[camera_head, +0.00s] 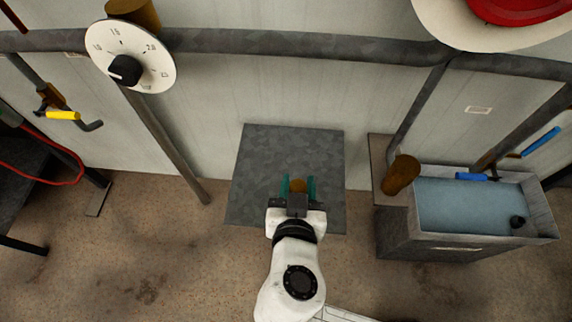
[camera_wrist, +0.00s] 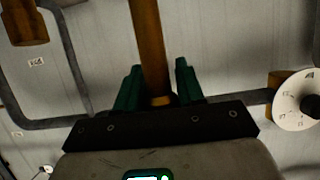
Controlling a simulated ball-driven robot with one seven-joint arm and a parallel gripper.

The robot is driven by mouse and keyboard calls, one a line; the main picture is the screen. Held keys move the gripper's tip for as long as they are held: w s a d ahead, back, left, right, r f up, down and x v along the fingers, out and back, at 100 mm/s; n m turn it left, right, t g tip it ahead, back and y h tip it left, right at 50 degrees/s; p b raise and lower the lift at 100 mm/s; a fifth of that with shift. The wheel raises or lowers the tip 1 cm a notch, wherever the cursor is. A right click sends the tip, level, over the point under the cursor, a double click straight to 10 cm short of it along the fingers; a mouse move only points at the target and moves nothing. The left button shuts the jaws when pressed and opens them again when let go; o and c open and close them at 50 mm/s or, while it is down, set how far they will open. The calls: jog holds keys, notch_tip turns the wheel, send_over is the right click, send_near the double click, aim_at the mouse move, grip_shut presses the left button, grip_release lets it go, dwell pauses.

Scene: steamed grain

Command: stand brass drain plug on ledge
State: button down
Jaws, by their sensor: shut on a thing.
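My gripper (camera_head: 298,187) has teal fingers and is shut on a brass-brown piece, which I take to be the brass drain plug (camera_head: 298,184). In the head view only a small part of it shows between the fingers, over the flat grey slab (camera_head: 265,150) by the wall. In the wrist view, a long brown cylinder (camera_wrist: 150,45) runs up from between the fingers (camera_wrist: 157,90). A narrow grey-brown ledge (camera_head: 378,150) shows beside the water basin, to the right of my gripper. I cannot tell how high the plug is above the slab.
The basin (camera_head: 548,210) holds water and a small black object (camera_head: 517,221). A brown cylinder (camera_head: 401,174) stands at its left edge. A dial (camera_head: 130,55) and a thick grey pipe (camera_head: 300,42) are on the wall. Slanting pipes flank the slab.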

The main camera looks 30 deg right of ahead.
jog(key=w+f+p, duration=0.1)
jog(key=w+f, duration=1.1)
jog(key=w, duration=0.2)
jog(key=shift+a+f, duration=0.3)
jog(key=shift+f, duration=0.1)
jog(key=shift+f, duration=0.15)
jog(key=c, duration=0.7)
grip_release()
jog(key=v, duration=1.2)
jog(key=shift+b, duration=0.3)
